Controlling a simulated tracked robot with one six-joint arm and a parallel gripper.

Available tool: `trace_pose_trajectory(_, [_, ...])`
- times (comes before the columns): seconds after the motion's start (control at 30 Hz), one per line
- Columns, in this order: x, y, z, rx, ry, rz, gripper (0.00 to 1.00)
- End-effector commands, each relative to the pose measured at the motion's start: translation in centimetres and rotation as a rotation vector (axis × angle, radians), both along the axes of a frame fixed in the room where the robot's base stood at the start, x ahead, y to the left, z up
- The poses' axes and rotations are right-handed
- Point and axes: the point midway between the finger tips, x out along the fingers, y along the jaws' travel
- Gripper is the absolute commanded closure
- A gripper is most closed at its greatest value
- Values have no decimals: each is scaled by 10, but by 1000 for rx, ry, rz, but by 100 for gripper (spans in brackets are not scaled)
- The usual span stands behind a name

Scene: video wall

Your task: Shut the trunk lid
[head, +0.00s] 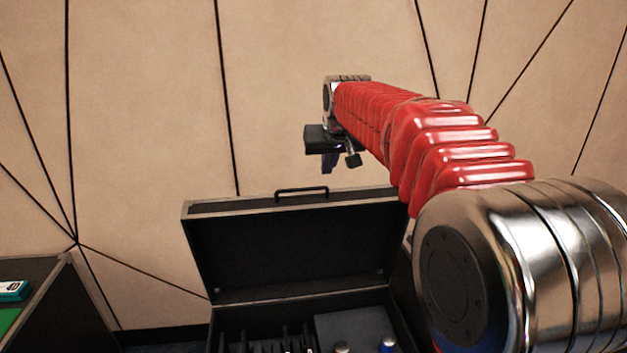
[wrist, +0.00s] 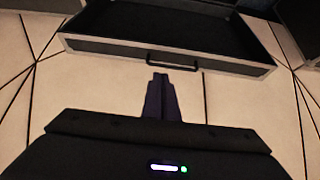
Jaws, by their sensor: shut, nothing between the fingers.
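A black trunk stands open, its lid (head: 290,252) raised upright with the dark inside facing me in the head view. A black handle (head: 302,190) sits on the lid's top edge. In the wrist view the lid (wrist: 130,47) and its handle (wrist: 172,64) show near the top. My gripper (head: 328,166) is above the lid's top edge, slightly right of the handle, and apart from it. In the wrist view my gripper's fingers (wrist: 161,82) are together, empty, and point toward the handle. The trunk's lower body is cut off by the head view's bottom edge.
Inside the trunk are dark dividers (head: 265,340), a grey panel (head: 352,328) and bottle-like items with a blue one (head: 388,344). A dark case (head: 50,290) with a green surface and a teal box (head: 14,291) stands at left. A beige panelled wall (head: 140,120) rises behind.

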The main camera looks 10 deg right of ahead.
Motion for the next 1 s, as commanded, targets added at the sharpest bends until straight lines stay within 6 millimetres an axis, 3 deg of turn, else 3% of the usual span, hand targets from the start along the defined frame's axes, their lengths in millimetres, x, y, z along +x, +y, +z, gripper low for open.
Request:
trace_pose_trajectory(0.2, [66,-1,-15,0,-23,0,100])
trace_pose_trajectory(0.43, [118,-1,-33,0,-47,-1,100])
trace_pose_trajectory(0.6, [132,-1,-38,0,-56,-1,100])
trace_pose_trajectory(1.0, [133,-1,-40,0,-55,0,100])
